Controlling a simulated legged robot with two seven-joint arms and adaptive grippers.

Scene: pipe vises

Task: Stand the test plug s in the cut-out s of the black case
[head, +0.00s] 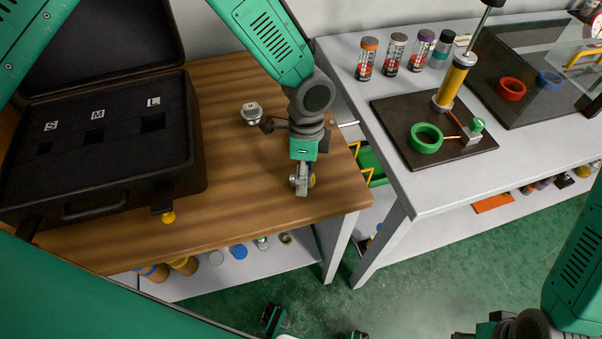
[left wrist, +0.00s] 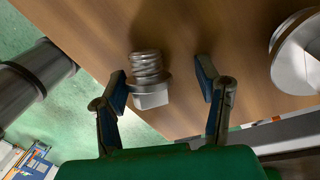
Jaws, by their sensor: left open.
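The black case (head: 75,200) stands open at the left of the wooden table. Its foam has cut-outs marked S, M and L; cut-out s (head: 44,148) is the leftmost and looks empty. My left gripper (head: 302,186) is low over the table's front right part. In the left wrist view its open fingers (left wrist: 166,92) are on either side of a small metal plug with a threaded end and a block-like head (left wrist: 150,80), apparently test plug s. Gaps show beside the plug. The head view mostly hides this plug. My right gripper is not in view.
A larger metal plug (head: 252,113) stands farther back on the table; it also shows in the left wrist view (left wrist: 300,62). The wood between case and gripper is clear. A grey bench (head: 450,180) with a pump and rings stands at the right.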

